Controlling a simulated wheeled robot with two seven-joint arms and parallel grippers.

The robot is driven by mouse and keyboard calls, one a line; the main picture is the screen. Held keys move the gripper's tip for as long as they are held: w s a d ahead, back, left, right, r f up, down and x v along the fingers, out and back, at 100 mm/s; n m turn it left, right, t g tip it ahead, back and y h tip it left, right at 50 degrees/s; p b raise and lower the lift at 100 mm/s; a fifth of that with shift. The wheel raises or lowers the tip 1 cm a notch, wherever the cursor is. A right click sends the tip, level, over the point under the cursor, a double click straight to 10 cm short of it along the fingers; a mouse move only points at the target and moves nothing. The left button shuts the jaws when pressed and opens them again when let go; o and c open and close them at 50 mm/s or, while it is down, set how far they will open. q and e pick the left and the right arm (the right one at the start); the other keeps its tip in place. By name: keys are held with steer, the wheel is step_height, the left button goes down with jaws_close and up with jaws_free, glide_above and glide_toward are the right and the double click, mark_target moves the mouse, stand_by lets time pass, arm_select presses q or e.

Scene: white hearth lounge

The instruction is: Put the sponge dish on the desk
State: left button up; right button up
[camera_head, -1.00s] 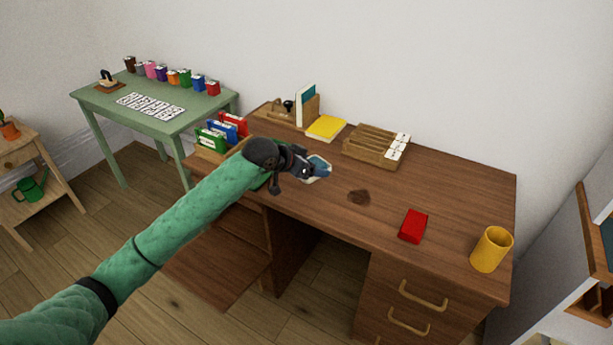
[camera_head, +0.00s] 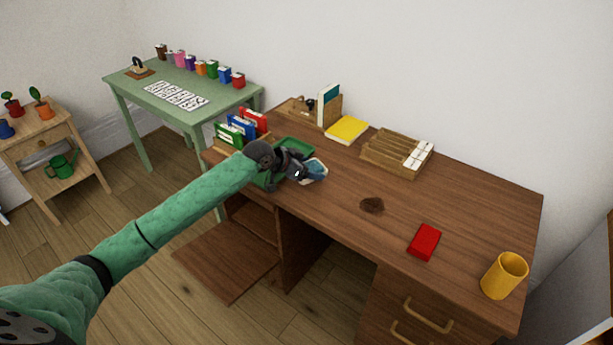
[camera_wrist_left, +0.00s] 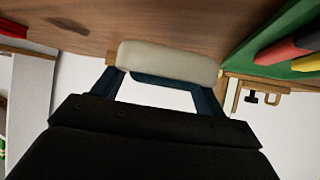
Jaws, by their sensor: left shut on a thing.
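My left gripper (camera_head: 316,170) is over the far-left part of the brown desk (camera_head: 455,200). It is shut on the sponge dish (camera_head: 315,161), a small pale cream thing partly hidden by the dark blue fingers. In the left wrist view the cream dish (camera_wrist_left: 168,59) spans the space between the two fingertips, with a dark teal strip along its edge. The brown desk top shows beyond it. I cannot tell whether the dish touches the desk. My right gripper is not in view.
A green tray (camera_head: 296,143) lies beside the gripper; coloured items in it show in the left wrist view. A brown patch (camera_head: 371,205), red block (camera_head: 424,241) and yellow cup (camera_head: 505,275) are to the right.

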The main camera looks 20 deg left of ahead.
arm_select(q)
steer(key=shift+a+f, duration=0.25)
steer(key=shift+a, duration=0.25)
step_height(320, 180, down, 4)
steer(key=shift+r+p, duration=0.2)
steer(key=shift+p, duration=0.35)
steer(key=shift+f, duration=0.2)
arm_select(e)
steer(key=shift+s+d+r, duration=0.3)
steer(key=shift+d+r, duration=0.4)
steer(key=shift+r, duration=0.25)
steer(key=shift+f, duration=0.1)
arm_select(q)
steer(key=o, duration=1.1)
steer(key=shift+f, duration=0.1)
steer(key=shift+c, duration=0.2)
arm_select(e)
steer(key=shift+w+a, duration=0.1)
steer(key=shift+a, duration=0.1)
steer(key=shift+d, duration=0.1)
